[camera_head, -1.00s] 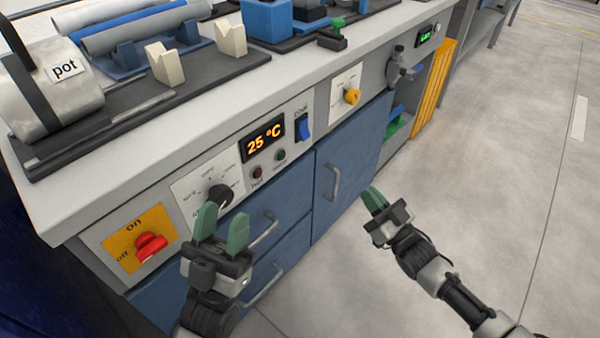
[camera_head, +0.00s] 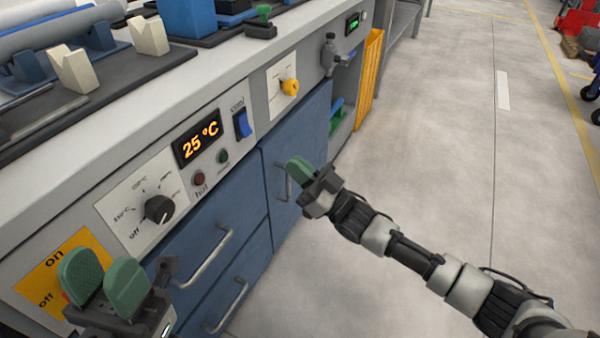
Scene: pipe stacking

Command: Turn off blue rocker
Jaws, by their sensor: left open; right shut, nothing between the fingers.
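The blue rocker (camera_head: 242,125) is a small upright switch on the grey front panel, right of the orange 25 °C display (camera_head: 198,139). My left gripper (camera_head: 104,283) is open, with green fingertips, at the lower left. It is in front of the yellow on/off plate (camera_head: 52,262) and hides most of the red switch there. My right gripper (camera_head: 299,169) is shut and empty, in front of the blue cabinet doors, below and to the right of the rocker. It is apart from the rocker.
A black dial (camera_head: 159,209) and two small round buttons sit on the panel near the display. A yellow knob (camera_head: 289,87) is further right. Drawer handles (camera_head: 207,258) stick out below.

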